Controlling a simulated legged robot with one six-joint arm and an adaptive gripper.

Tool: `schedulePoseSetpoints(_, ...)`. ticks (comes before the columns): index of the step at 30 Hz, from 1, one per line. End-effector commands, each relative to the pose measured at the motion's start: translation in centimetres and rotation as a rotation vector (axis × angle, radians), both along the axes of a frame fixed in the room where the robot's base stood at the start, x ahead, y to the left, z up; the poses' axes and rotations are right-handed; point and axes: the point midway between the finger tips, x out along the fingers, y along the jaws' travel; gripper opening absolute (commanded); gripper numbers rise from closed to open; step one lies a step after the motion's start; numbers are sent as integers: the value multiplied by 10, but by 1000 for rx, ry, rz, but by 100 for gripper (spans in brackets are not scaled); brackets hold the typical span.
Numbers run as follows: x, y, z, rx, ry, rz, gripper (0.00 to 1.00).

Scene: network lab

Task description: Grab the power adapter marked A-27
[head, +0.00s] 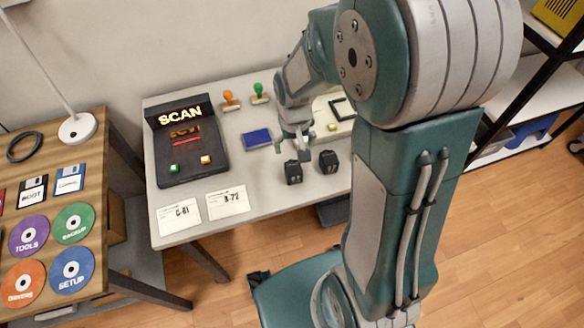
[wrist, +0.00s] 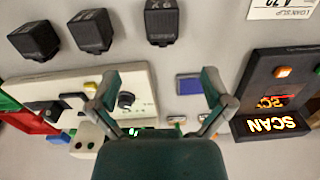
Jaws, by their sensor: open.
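Three black power adapters lie in a row in the wrist view: a left one (wrist: 33,41), a middle one (wrist: 90,33) and a right one (wrist: 162,24). Faint marks show on their tops, but I cannot read which is A-27. The head view shows two adapters, one (head: 293,173) and another (head: 328,161), near the table's front; my arm probably hides the third. My gripper (head: 294,141) is above the table, just behind these adapters. In the wrist view its fingers (wrist: 161,86) are wide apart and empty, with the adapters beyond the fingertips.
A black SCAN device (head: 190,148) stands left on the grey table (head: 250,102). Cards (head: 179,214) lie in front of it; a blue pad (head: 256,138) and two stamps (head: 230,100) are behind. A white panel with a knob (wrist: 140,92) lies near my fingers. A wooden table (head: 105,160) stands left.

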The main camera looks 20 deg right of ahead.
Motion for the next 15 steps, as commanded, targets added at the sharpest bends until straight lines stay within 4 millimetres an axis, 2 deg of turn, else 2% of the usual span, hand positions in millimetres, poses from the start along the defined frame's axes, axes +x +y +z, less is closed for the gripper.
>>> schedulePoseSetpoints(9, 0, 1, -47, -1, 6, 0, 100)
schedulePoseSetpoints(15, 0, 1, -62, -1, 4, 1, 100)
